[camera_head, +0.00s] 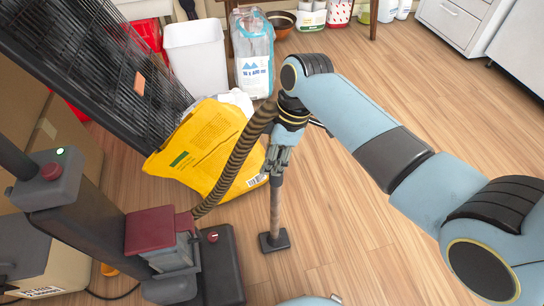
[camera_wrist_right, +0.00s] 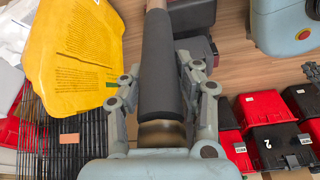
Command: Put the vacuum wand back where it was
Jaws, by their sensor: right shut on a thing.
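The vacuum wand (camera_head: 275,205) stands nearly upright, its tan tube ending in a flat dark foot (camera_head: 273,241) at the wooden floor. I cannot tell whether the foot touches the floor. My right gripper (camera_head: 279,158) is shut on the wand's upper part. In the right wrist view, the fingers of my right gripper (camera_wrist_right: 160,80) lie on both sides of the wand's dark grip (camera_wrist_right: 158,60). A ribbed brown hose (camera_head: 237,160) curves from the wand's top to the dark-red and grey vacuum body (camera_head: 160,235) at lower left. My left gripper is not in view.
A yellow sack (camera_head: 205,145) lies left of the wand, beside a tilted black wire rack (camera_head: 100,70). A white bin (camera_head: 196,55) and a clear bag (camera_head: 253,60) stand behind. Red and black totes (camera_wrist_right: 265,120) show in the wrist view. Floor right of the wand is clear.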

